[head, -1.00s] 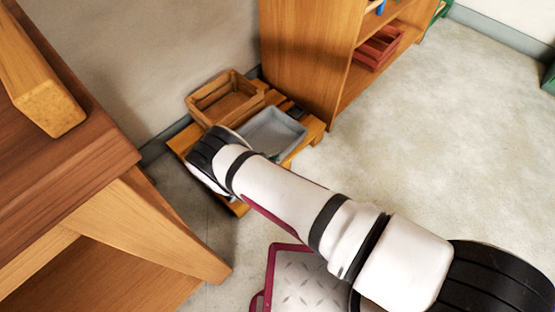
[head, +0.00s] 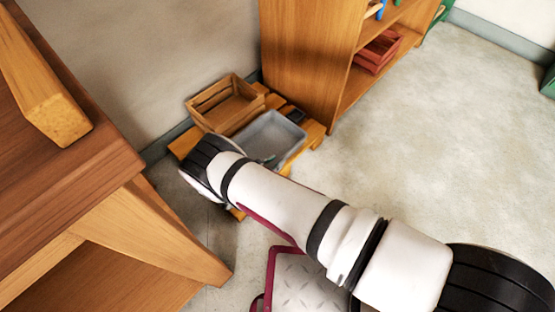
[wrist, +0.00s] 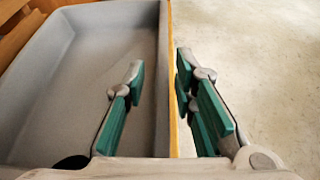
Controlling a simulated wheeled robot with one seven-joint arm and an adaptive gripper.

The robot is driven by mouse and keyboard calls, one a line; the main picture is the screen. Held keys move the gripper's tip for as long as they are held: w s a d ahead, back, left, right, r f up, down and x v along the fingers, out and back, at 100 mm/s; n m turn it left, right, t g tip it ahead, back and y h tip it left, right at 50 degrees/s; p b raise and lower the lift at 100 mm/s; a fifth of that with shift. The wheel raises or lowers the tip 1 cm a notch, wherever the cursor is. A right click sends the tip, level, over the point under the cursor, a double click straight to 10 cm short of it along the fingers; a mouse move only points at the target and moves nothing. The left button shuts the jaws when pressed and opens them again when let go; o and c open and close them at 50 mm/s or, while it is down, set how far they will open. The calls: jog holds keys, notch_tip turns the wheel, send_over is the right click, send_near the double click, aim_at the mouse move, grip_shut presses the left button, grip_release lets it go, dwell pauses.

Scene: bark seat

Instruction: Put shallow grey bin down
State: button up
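The shallow grey bin (head: 272,136) sits on a low wooden pallet (head: 313,132) by the wall, beside a brown slatted crate. In the wrist view the bin (wrist: 85,75) fills the left side, looks empty, and its near end is cut off by the gripper. My gripper (wrist: 160,75) is open across the bin's right wall. One green-padded finger is inside the bin with a gap to the wall; the other is outside, close to the rim. In the head view a fingertip (head: 266,160) shows at the bin's near edge; the arm hides the rest.
The brown wooden crate (head: 226,104) stands on the pallet behind the bin. A wooden shelf unit (head: 310,60) holding a red crate (head: 378,51) rises just behind the pallet. A wooden table (head: 75,165) is at left. Open floor (head: 430,150) lies to the right.

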jog(key=p+v, duration=0.1)
jog(key=v, duration=0.4)
jog(key=shift+s+r+p, duration=0.1)
jog(key=shift+p, duration=0.2)
